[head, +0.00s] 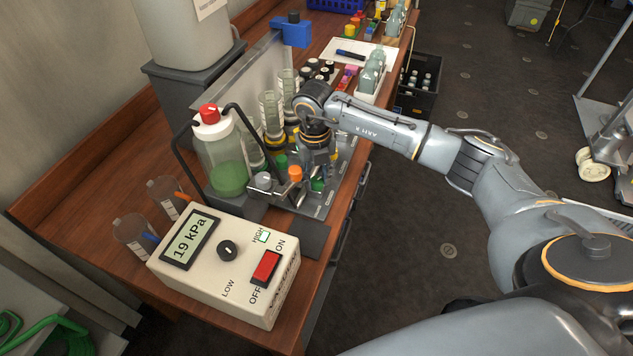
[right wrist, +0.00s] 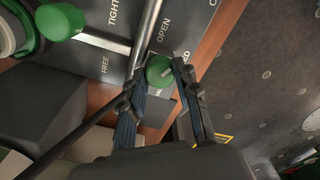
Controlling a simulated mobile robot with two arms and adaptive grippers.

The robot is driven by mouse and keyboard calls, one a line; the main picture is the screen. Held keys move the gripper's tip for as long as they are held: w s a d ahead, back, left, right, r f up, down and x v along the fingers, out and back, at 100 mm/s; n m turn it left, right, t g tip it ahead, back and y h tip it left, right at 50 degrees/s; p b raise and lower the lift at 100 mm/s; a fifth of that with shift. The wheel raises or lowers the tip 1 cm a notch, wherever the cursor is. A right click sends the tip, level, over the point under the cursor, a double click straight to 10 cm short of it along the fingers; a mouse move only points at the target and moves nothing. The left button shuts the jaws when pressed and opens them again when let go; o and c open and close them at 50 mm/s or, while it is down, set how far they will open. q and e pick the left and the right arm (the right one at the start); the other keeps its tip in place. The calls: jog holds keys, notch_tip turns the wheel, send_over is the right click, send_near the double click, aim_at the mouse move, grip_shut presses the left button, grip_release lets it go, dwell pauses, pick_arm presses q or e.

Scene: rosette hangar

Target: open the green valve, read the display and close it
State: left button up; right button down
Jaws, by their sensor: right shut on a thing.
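The green valve (head: 318,184) is a small round knob on the grey panel at the bench's right side. In the right wrist view it shows as a green knob (right wrist: 158,70) with a pale mark, near the printed word OPEN. My right gripper (head: 318,174) reaches down over it with its fingers closed around the knob, partly hiding it. The display (head: 189,239) on the cream box reads 19 kPa. My left gripper is not in view.
Beside the valve are an orange knob (head: 295,173) and another green knob (head: 281,161). A red-capped bottle (head: 222,150) with green contents stands left of the panel. The cream box (head: 215,288) has a red switch (head: 265,268). Open floor lies right of the bench.

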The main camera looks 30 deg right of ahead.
aim_at(316, 181)
jog(key=n+b, duration=0.2)
jog(key=n, duration=0.1)
jog(key=shift+f, duration=0.15)
jog(key=shift+n+b, duration=0.75)
jog(key=shift+n, duration=0.25)
jog(key=shift+r, duration=0.2)
jog(key=c, duration=1)
grip_release()
jog(key=shift+r, duration=0.2)
notch_tip(316, 181, up, 12)
jog(key=shift+a+f, duration=0.15)
jog(key=shift+f, duration=0.05)
